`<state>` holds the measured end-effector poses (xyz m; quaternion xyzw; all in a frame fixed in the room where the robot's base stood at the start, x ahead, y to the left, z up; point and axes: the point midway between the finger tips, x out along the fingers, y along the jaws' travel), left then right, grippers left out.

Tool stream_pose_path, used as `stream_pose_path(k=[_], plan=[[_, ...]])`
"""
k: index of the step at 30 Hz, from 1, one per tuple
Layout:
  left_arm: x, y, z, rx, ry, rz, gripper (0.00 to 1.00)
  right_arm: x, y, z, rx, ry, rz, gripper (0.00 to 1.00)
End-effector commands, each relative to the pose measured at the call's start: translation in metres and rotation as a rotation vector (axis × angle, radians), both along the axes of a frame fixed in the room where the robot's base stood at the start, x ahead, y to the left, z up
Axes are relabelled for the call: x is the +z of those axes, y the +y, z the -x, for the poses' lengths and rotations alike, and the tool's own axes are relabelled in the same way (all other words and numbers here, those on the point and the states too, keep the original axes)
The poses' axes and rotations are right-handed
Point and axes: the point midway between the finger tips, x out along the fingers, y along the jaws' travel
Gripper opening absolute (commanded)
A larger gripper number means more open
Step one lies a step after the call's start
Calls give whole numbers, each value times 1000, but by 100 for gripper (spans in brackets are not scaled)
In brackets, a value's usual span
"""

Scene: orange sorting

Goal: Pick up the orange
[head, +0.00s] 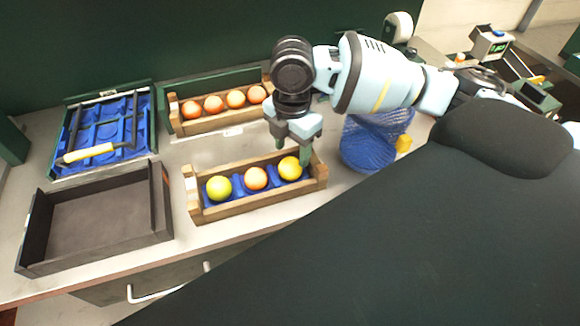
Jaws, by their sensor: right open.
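The front wooden crate (262,201) holds a yellow-green fruit (218,188) at the left, an orange (255,178) in the middle and a yellow-orange fruit (290,168) at the right, in a blue insert. My right gripper (293,150) points down, open, at the right end of this crate. Its green fingertips are close to the yellow-orange fruit; I cannot tell if they touch it. The back wooden crate (177,119) holds several more oranges (213,104) in a row. My left gripper is not in view.
An empty dark tray (100,212) stands at the front left. Behind it is a blue-lined green box (68,140) with a yellow-handled tool (88,153). A blue mesh basket (366,150) stands right of the front crate. A scale-like device (490,45) is at the far right.

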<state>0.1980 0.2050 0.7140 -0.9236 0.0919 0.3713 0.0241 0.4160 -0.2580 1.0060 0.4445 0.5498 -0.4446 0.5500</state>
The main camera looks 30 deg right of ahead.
Motion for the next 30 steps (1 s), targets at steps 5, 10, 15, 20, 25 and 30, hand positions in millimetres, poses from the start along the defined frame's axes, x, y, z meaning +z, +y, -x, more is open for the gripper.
stream_pose_path(k=[5, 10, 15, 20, 25, 30], plan=[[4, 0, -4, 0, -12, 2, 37, -21, 1, 0, -1, 3, 1, 55], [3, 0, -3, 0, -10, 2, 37, -43, 2, -1, -1, 1, 1, 55], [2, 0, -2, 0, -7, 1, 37, -51, 2, -1, 0, -1, 1, 55], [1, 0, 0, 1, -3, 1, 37, -51, 2, -1, 0, -2, 1, 55], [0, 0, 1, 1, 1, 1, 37, -50, 2, -1, 0, -2, 1, 35], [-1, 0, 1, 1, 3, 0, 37, -50, 2, -1, 0, -3, 0, 26]])
